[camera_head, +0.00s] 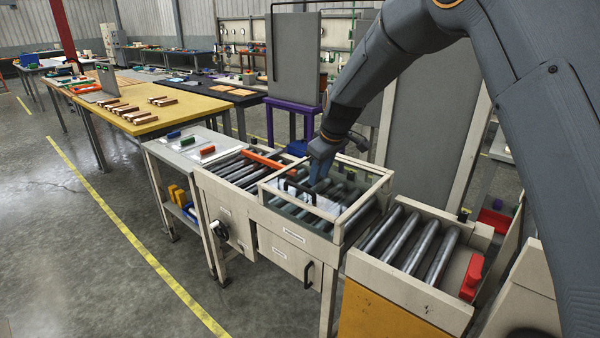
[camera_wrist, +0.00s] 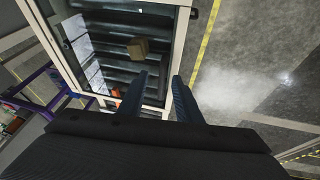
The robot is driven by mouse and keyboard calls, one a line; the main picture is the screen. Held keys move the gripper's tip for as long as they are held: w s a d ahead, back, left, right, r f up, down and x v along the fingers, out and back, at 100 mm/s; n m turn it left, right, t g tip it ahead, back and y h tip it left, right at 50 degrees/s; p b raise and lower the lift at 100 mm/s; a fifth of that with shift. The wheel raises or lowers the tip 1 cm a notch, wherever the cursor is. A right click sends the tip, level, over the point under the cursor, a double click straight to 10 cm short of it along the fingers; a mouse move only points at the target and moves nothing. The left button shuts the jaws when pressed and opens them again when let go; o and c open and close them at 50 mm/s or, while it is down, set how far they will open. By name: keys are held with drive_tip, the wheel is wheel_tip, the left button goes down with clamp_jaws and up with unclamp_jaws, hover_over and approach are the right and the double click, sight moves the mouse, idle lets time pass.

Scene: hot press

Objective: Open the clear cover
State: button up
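The clear cover (camera_head: 347,209) is a pale-framed transparent panel lying flat over the middle roller station, with metal rollers visible through it. A black handle (camera_head: 299,193) is at its front left side. My gripper (camera_head: 319,172) points down above the cover, behind the handle in the head view. In the wrist view my gripper (camera_wrist: 160,77) has two blue fingers spread apart with nothing held between them. The cover's pale frame (camera_wrist: 181,43) runs toward the gap between the fingers. Whether a finger touches the cover is unclear.
A small brown block (camera_wrist: 138,48) shows through the panel. An orange bar (camera_head: 262,161) lies across the left rollers. A roller station with a red part (camera_head: 472,277) stands at right. A side table (camera_head: 186,151) holds coloured blocks. The floor in front is clear.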

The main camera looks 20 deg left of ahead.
sight(302, 187)
drive_tip(key=shift+n, duration=0.6)
drive_tip(key=shift+w+a+f+p, duration=0.5)
drive_tip(key=shift+w+a+f, duration=0.05)
drive_tip(key=shift+a+f, duration=0.5)
drive_tip(key=shift+w+a+f+p, duration=0.55)
drive_tip(key=shift+a+f, duration=0.45)
drive_tip(key=shift+w+a+f+p, duration=0.5)
drive_tip(key=shift+w+a+f, duration=0.05)
drive_tip(key=shift+a+f, duration=0.5)
drive_tip(key=shift+c, duration=0.4)
clamp_jaws()
